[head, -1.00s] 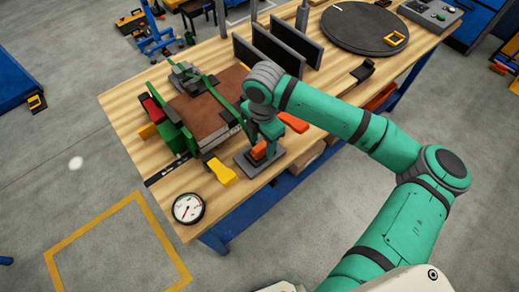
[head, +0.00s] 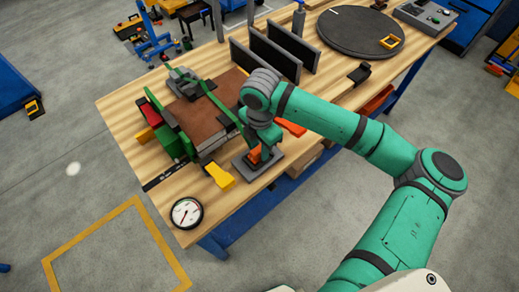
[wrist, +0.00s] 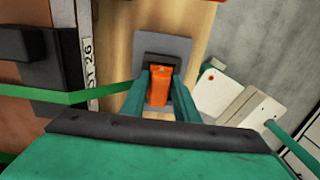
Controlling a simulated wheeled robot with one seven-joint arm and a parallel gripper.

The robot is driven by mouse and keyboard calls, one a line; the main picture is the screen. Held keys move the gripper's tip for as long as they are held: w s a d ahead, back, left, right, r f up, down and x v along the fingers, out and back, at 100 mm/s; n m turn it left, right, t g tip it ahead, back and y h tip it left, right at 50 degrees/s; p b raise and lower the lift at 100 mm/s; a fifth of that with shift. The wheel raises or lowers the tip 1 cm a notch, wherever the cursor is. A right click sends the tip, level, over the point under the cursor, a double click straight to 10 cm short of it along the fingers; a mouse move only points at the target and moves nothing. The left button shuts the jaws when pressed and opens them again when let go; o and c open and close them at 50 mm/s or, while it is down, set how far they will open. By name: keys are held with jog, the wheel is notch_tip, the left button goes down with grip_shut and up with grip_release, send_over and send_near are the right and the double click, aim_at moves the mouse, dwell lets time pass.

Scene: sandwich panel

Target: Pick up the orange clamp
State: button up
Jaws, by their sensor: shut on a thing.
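The orange clamp (head: 255,155) stands on a grey base plate (head: 276,163) near the front edge of the wooden bench (head: 215,215). My gripper (head: 257,147) is over it, pointing down, with my arm reaching in from the right. In the wrist view the orange clamp (wrist: 159,85) lies between the two green fingers of my gripper (wrist: 160,90), which are shut on it. The grey plate (wrist: 183,50) shows around it. I cannot tell whether the clamp is lifted off the plate.
Left of the clamp is a brown panel (head: 205,118) with green straps. A yellow block (head: 219,177) and a round dial gauge (head: 187,213) lie nearby. Another orange piece (head: 291,128) is to the right. Black upright plates (head: 275,52) and a dark turntable (head: 355,30) stand farther back.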

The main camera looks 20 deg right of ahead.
jog(key=shift+r, duration=0.4)
jog(key=s+r, duration=1.4)
jog(key=r, duration=0.2)
jog(key=shift+d+r, duration=0.35)
jog(key=shift+d, duration=0.05)
